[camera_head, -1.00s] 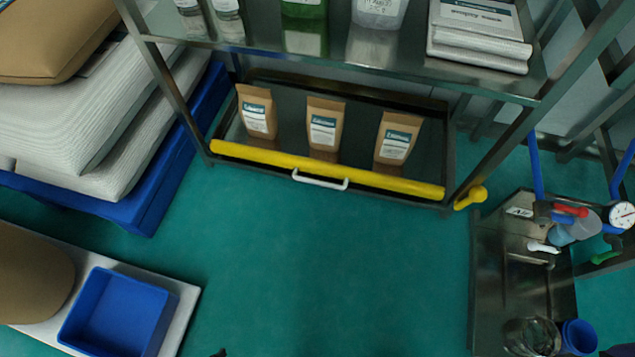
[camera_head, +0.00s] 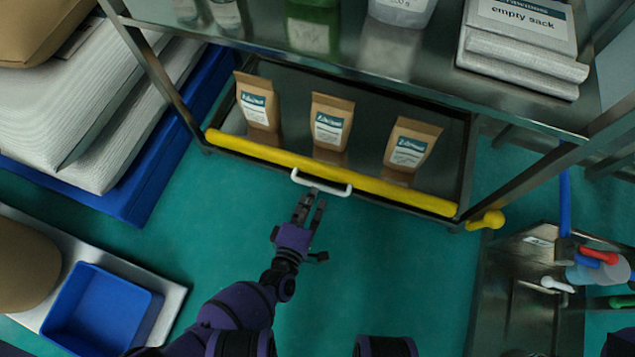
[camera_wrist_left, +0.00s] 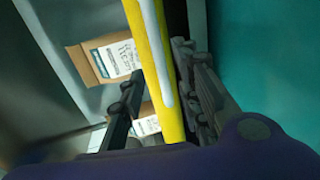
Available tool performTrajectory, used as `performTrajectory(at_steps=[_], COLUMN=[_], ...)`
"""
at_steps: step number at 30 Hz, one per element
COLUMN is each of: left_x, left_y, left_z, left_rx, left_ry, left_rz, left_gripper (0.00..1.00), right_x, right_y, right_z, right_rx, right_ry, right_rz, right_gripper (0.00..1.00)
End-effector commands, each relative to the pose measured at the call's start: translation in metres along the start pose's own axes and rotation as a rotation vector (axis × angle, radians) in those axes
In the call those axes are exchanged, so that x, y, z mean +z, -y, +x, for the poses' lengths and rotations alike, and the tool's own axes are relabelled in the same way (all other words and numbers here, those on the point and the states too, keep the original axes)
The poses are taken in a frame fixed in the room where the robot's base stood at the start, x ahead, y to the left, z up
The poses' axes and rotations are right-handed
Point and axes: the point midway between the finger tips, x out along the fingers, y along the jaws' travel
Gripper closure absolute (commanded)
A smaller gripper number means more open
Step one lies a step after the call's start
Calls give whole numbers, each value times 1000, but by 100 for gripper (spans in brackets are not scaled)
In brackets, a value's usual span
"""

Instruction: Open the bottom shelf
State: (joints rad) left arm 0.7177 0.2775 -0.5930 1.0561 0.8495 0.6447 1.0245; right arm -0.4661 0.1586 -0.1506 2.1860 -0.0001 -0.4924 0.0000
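The bottom shelf (camera_head: 240,128) is a dark tray low in the metal rack, with a yellow bar (camera_head: 390,190) along its front edge and a white handle (camera_head: 320,184). My left gripper (camera_head: 312,199) is open, its fingertips pointing at the handle and close to it. In the left wrist view, the fingers (camera_wrist_left: 160,85) stand apart, with the yellow bar (camera_wrist_left: 150,45) and the white handle (camera_wrist_left: 159,55) between them in the picture. Contact with the handle cannot be told. My right gripper is not in view.
Several brown bags, one in the middle (camera_head: 331,122), stand on the bottom shelf. The upper shelf (camera_head: 400,75) overhangs it. White sacks on a blue pallet (camera_head: 120,205) lie at left, a blue bin (camera_head: 102,310) below. A metal bench (camera_head: 510,280) stands at right. Green floor in front is open.

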Motion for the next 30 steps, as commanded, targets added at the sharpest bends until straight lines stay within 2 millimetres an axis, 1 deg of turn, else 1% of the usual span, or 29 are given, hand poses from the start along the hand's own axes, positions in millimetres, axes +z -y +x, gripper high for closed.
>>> performTrajectory(at_steps=[1, 3, 6, 9, 13, 20, 23, 27, 28, 30], left_x=[0, 0, 0, 0, 0, 0, 0, 0, 0, 0], left_y=[1, 1, 2, 2, 1, 1, 1, 1, 1, 1], left_z=[11, 23, 37, 47, 53, 54, 54, 54, 54, 54], left_rx=[2, 1, 0, -1, -1, -2, -2, -2, -2, -2], left_ry=[1, 1, 1, 1, 1, 1, 1, 1, 1, 1], left_rz=[1, 0, 2, 2, 2, 2, 2, 2, 2, 2], left_gripper=[69, 69, 69, 69, 69, 69, 80, 98, 100, 100], right_x=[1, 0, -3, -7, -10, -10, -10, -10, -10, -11], right_y=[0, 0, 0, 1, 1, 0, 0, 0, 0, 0], right_z=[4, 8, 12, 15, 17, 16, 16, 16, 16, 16], right_rx=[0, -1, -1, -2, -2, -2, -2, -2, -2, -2], right_ry=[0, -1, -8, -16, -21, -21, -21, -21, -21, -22], right_rz=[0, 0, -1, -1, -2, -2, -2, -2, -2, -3], right_gripper=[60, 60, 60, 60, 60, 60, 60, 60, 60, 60])
